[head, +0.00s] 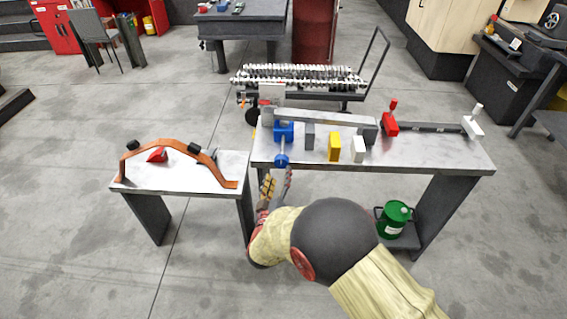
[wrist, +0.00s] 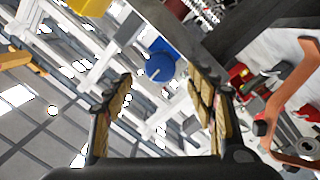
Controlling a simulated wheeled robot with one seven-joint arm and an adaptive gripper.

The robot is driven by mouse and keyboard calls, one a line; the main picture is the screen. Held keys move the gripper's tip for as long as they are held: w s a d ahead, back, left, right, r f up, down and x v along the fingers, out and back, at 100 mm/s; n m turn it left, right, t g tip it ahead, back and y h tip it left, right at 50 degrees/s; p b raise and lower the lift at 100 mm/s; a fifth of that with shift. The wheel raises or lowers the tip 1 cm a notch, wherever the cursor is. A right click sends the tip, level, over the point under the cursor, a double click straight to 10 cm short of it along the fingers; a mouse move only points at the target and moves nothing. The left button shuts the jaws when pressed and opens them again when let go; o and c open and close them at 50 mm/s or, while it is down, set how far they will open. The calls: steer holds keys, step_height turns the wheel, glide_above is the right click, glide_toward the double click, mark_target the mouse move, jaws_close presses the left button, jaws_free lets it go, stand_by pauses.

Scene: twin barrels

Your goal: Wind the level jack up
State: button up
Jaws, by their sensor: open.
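A blue jack (head: 284,131) stands at the left end of the grey table, by the end of a long grey beam (head: 330,118). A blue round knob (head: 282,160) sticks out from it on a rod over the table's front edge. My gripper (head: 277,181) is open and empty, just in front of and below the knob. In the wrist view the knob (wrist: 160,67) shows beyond and between the open fingertips (wrist: 160,88), apart from both. Whether the jack touches the beam I cannot tell.
Grey, yellow (head: 334,146) and white blocks (head: 358,149) stand right of the jack. A red clamp (head: 390,122) and a white one (head: 473,122) sit further right. A lower table (head: 205,168) with an orange curved bar (head: 180,150) is at left. A green can (head: 394,217) stands below.

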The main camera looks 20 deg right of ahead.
mark_target(281, 165)
steer(key=b+x, duration=0.2)
steer(key=x, duration=0.5)
steer(key=shift+w+b, duration=0.25)
steer(key=shift+b, duration=0.05)
steer(key=c, duration=1.2)
steer(key=shift+o, duration=0.2)
